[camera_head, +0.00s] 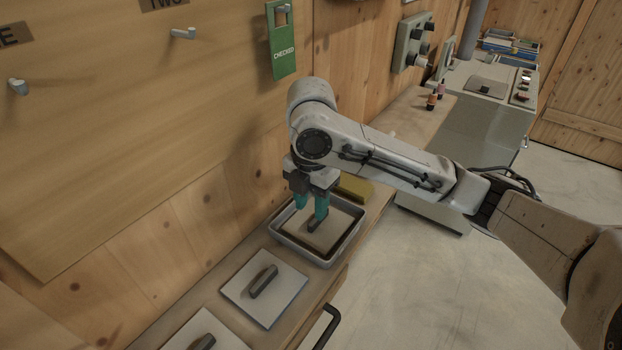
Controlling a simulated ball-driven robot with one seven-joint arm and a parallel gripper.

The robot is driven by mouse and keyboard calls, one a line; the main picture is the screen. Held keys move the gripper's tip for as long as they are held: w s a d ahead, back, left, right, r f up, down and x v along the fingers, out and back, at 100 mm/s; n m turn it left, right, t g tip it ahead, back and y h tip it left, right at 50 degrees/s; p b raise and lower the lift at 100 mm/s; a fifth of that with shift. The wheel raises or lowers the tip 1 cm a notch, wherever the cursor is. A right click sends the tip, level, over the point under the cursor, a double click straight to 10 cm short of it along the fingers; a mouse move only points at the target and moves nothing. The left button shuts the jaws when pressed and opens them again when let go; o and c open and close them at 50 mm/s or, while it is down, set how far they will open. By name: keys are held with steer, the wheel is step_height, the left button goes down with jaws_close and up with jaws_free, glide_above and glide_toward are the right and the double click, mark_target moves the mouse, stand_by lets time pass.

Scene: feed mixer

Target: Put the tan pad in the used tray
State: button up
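A grey rimmed tray (289,244) stands on the wooden bench; I see no label naming it the used tray. A flat, tan-looking pad (338,229) with a dark handle (315,224) lies inside the tray. My gripper (311,208) points down over the tray, its two teal fingers apart with a gap between them. The fingertips are just above or beside the handle; whether they touch it I cannot tell. My gripper hides part of the pad and the tray's far left side.
A pale square plate (248,277) with a dark handle lies in front of the tray, and a similar plate (226,327) is nearer. A yellow-brown block (356,188) sits behind the tray. A wooden wall borders the left; a green CHECKED tag (283,50) hangs there.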

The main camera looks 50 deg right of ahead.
mark_target(311, 224)
step_height(311, 224, up, 6)
steer(key=shift+r, duration=0.15)
